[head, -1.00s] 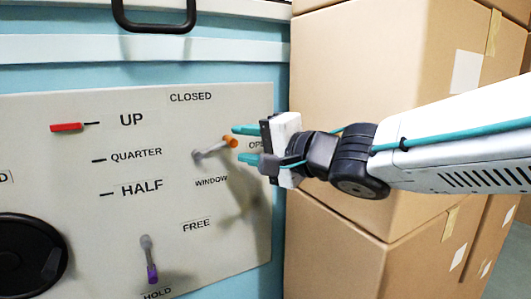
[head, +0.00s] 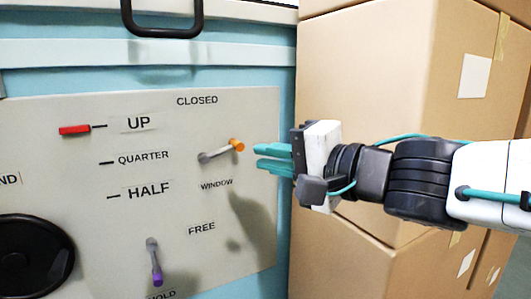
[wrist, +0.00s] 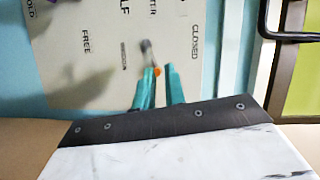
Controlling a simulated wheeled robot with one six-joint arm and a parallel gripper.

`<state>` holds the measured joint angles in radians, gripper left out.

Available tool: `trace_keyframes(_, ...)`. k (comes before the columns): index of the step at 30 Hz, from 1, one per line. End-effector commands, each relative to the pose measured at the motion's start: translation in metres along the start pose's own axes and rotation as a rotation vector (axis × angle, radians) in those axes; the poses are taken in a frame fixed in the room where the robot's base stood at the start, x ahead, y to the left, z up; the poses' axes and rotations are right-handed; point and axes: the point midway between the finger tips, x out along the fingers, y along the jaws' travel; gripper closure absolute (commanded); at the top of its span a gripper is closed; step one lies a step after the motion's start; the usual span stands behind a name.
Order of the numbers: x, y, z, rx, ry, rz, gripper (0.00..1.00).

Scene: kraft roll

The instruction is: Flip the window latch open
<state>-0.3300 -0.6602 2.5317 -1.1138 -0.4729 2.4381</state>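The window latch (head: 220,152) is a grey lever with an orange tip on the pale panel, above the WINDOW label. It points right and slightly up, away from the CLOSED label above it. The label to the right of the latch is hidden behind the fingers.
A red slider (head: 75,129) sits at UP on the panel's left. A purple-tipped lever (head: 155,262) hangs down below the latch, under FREE. A black round knob (head: 30,255) is at lower left. Stacked cardboard boxes (head: 390,80) stand close behind my gripper on the right.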

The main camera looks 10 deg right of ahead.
Motion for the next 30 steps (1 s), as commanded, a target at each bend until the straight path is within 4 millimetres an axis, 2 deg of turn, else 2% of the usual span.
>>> trace_keyframes(3, 0.01, 0.004, 0.018, 0.004, -0.054, 0.01, 1.0)
trace_keyframes(5, 0.02, 0.0, 0.031, 0.004, -0.095, 0.01, 1.0)
trace_keyframes(7, 0.035, -0.013, 0.045, 0.003, -0.138, 0.005, 1.0)
trace_keyframes(11, 0.072, -0.038, 0.059, -0.088, -0.136, 0.035, 1.0)
trace_keyframes(15, 0.113, -0.067, 0.066, -0.327, -0.072, 0.115, 1.0)
trace_keyframes(18, 0.137, -0.084, 0.069, -0.538, -0.021, 0.211, 1.0)
trace_keyframes(21, 0.152, -0.101, 0.07, -0.783, 0.016, 0.346, 1.0)
trace_keyframes(23, 0.155, -0.109, 0.068, -0.935, 0.024, 0.449, 1.0)
trace_keyframes(26, 0.149, -0.119, 0.059, -1.17, 0.002, 0.639, 1.0)
trace_keyframes(30, 0.123, -0.127, 0.033, -1.406, -0.082, 0.893, 1.0)
